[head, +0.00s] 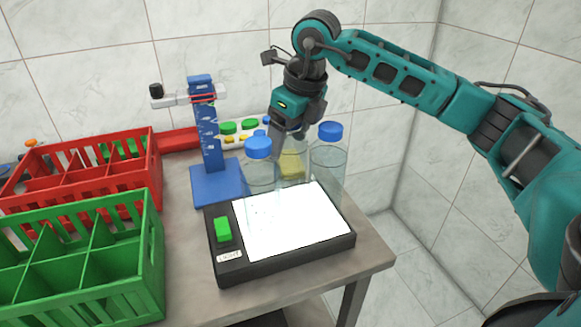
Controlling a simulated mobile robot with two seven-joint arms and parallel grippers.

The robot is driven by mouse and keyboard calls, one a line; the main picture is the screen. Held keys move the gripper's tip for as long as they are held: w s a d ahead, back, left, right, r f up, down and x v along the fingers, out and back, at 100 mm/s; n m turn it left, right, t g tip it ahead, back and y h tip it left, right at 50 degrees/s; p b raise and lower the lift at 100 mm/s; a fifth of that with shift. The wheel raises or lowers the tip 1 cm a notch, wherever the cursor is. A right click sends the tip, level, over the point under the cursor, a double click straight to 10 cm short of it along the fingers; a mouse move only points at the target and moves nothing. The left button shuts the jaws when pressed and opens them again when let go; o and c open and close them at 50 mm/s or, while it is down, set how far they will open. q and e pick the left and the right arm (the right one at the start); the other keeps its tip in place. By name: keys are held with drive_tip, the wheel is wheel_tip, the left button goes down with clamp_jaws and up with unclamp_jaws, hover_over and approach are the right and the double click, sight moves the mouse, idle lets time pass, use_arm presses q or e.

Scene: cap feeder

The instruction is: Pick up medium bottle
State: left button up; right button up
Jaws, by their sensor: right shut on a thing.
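My right gripper (291,130) reaches down from above at the back of the light box. It is shut on the top of a bottle with yellowish contents (292,166), which I take to be the medium bottle. The fingers hide its cap or neck. This bottle stands upright between and behind two clear blue-capped bottles, one on the left (260,172) and one on the right (329,165). I cannot tell whether its base touches a surface. My left gripper is not in view.
The black light box (285,263) with a lit white panel and green switch (222,229) sits on the table (372,262). A blue stand (208,145) is behind it. Red (152,172) and green (155,262) divided crates fill the left. Colored caps (229,128) lie behind.

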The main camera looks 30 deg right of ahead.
clamp_jaws()
drive_tip(key=shift+r, duration=0.1)
